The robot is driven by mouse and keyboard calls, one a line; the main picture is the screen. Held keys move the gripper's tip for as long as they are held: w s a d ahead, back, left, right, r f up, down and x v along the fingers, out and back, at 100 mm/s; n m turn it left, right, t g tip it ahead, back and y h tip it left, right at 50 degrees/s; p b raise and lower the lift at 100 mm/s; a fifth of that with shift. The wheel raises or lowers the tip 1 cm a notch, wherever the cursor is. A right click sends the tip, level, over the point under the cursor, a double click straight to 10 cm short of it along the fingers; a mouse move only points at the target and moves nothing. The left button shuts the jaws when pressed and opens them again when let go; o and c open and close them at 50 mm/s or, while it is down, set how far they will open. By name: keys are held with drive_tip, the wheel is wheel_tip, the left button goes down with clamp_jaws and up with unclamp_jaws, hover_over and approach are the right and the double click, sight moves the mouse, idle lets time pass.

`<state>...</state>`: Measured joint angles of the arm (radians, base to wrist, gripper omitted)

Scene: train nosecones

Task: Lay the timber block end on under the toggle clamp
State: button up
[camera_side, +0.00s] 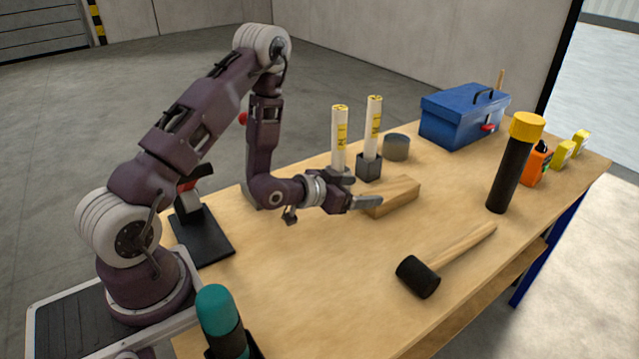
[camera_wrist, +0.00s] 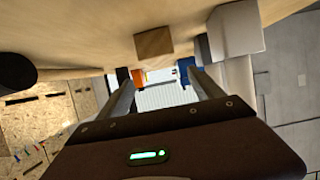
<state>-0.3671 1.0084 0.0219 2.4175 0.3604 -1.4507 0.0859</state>
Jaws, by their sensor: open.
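The timber block (camera_side: 398,196) lies flat on the workbench, just beyond my gripper (camera_side: 368,192). In the wrist view the block (camera_wrist: 154,42) shows its end face, ahead of the space between my fingers (camera_wrist: 162,88). My gripper is open, low over the bench and empty. One finger overlaps the near end of the block in the side view; I cannot tell whether they touch. A dark stand with a red part (camera_side: 189,187) on a black plate (camera_side: 205,238), partly behind my arm, may be the toggle clamp; its details are hidden.
Two white tubes (camera_side: 339,140) (camera_side: 373,128) stand in dark holders close behind my gripper. A grey cup (camera_side: 396,147) and a blue toolbox (camera_side: 463,118) are farther back. A mallet (camera_side: 418,277), a yellow-capped black cylinder (camera_side: 507,175) and a teal-topped item (camera_side: 219,312) stand or lie nearer. The bench's front middle is clear.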

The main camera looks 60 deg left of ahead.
drive_tip(key=shift+w+r, duration=0.15)
drive_tip(key=shift+r, duration=0.2)
drive_tip(key=s+d+r+g+y, duration=0.1)
drive_tip(key=s+r+g, duration=0.15)
drive_tip(key=r, duration=0.45)
drive_tip(key=s+d+r+g, duration=0.1)
drive_tip(key=s+d+r, duration=0.15)
drive_tip(key=r, duration=0.35)
drive_tip(key=s+d+r+g, duration=0.2)
drive_tip(key=s+r, duration=0.4)
drive_tip(key=s, duration=0.5)
drive_tip(key=shift+s+d, duration=0.3)
drive_tip(key=o, duration=0.4)
drive_tip(key=s+d+r+g+h, duration=0.1)
drive_tip(key=s+d+g, duration=0.1)
drive_tip(key=s, duration=1.3)
drive_tip(key=shift+d+r, duration=0.15)
drive_tip(key=shift+d, duration=0.65)
drive_tip(key=shift+g, duration=0.25)
